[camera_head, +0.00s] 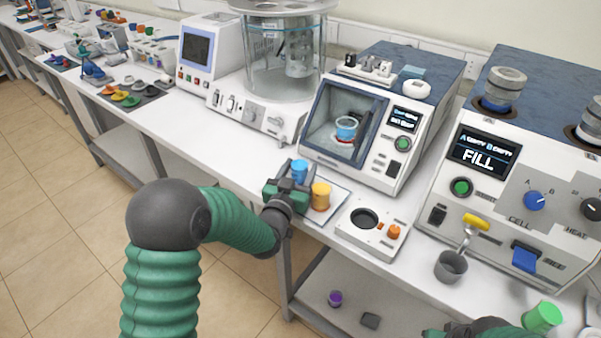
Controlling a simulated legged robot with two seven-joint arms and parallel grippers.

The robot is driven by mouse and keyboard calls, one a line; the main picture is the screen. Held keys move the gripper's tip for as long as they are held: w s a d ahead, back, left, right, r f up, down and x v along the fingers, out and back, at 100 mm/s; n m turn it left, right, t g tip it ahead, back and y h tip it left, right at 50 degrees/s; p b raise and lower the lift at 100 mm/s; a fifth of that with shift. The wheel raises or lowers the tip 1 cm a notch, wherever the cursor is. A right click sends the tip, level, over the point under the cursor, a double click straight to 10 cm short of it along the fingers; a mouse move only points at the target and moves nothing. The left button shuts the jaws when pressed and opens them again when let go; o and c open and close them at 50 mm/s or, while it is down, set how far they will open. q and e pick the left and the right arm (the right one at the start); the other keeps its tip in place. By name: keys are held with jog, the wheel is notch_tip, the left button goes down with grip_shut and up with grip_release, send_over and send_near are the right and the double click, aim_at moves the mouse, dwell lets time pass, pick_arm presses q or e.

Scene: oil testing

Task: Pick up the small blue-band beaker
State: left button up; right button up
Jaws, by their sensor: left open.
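A small beaker with a blue band (346,127) stands inside the open-fronted chamber of the white device at the centre. A small blue cup (299,171) stands on the bench, next to an orange cup (320,197) on a pale tray (337,208). My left gripper (287,188) is open at the bench edge, close against the blue cup. It hides the cup's lower part, and I cannot tell whether the cup is between the fingers. My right gripper (472,329) is only partly in view at the bottom edge, and its fingers cannot be made out.
The white chamber device (385,160) stands behind the tray. A white block with a round hole (372,229) is to the right. A grey cup (451,266) and a FILL machine (500,190) stand further right. A glass bath (283,60) is behind.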

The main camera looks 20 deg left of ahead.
aim_at(298, 161)
pick_arm(q)
jog(key=shift+s+a, duration=0.1)
jog(key=c, duration=0.4)
grip_shut()
jog(key=shift+r, duration=0.1)
jog(key=shift+r, duration=0.45)
jog(key=r, duration=0.1)
jog(key=s+r, duration=0.1)
jog(key=shift+r, duration=0.35)
jog(key=s, duration=0.5)
jog(key=s+d, duration=0.1)
jog(key=s, duration=0.2)
jog(key=shift+s+d+r, duration=0.1)
jog(key=shift+s+r, duration=0.15)
jog(key=shift+r, duration=0.15)
jog(key=s+b, duration=0.6)
jog(key=b, duration=0.7)
jog(key=shift+s+d+r+b, duration=0.15)
jog(key=shift+d+r+b, duration=0.15)
jog(key=shift+b, duration=0.05)
